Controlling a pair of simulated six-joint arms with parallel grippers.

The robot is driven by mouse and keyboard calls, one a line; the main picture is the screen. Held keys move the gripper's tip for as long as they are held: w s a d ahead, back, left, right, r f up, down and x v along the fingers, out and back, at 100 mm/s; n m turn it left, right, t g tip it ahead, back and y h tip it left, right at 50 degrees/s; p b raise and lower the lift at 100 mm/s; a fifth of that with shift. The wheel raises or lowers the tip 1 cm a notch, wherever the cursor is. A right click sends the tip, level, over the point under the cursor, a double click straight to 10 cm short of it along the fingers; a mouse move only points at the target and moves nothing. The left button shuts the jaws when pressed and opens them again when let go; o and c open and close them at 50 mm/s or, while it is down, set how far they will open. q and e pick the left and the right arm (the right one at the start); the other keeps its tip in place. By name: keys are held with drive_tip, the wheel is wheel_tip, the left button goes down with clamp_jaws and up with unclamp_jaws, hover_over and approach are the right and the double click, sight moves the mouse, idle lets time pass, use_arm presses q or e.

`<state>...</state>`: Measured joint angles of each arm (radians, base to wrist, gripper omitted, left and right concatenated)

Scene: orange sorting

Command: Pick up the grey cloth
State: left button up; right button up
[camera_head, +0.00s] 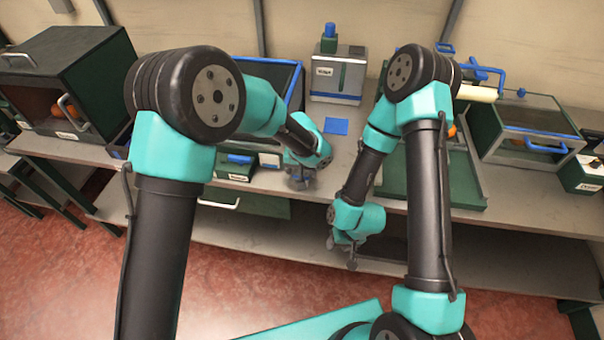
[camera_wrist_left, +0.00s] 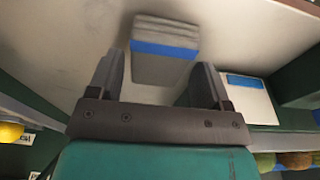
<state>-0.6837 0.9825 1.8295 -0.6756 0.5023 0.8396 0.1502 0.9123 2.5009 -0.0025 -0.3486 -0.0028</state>
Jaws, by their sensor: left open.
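A grey cloth (camera_wrist_left: 165,42) with a blue band, apparently folded, lies on the pale bench top in the left wrist view. My left gripper (camera_wrist_left: 158,82) is open, with the cloth ahead of and partly between its two fingers; I cannot tell whether they touch it. In the head view my left gripper (camera_head: 301,180) is low over the front edge of the bench, and the cloth cannot be made out there. My right gripper (camera_head: 350,253) hangs in front of the bench, too small to tell open or shut.
A blue square (camera_head: 336,126) lies flat on the bench behind my left gripper. A grey machine (camera_head: 337,77) stands at the back. A dark green cabinet (camera_head: 65,85) holding orange fruit is at left, and a glass-topped green box (camera_head: 527,128) at right.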

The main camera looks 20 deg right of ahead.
use_arm(q)
drive_tip(key=shift+f, duration=0.4)
drive_tip(key=c, duration=0.7)
drive_tip(key=shift+w+r, duration=0.1)
drive_tip(key=shift+r, duration=0.35)
wheel_tip(320, 180, up, 3)
drive_tip(key=shift+d+f, duration=0.1)
drive_tip(key=shift+f, duration=0.05)
drive_tip(key=s+a, duration=0.1)
drive_tip(key=s, duration=0.4)
drive_tip(key=s+a+r, duration=0.1)
drive_tip(key=s+a, duration=0.1)
drive_tip(key=s, duration=0.3)
drive_tip(key=s+a, duration=0.1)
drive_tip(key=s, duration=0.4)
drive_tip(key=shift+s+a+r, duration=0.2)
drive_tip(key=shift+s+a, duration=0.05)
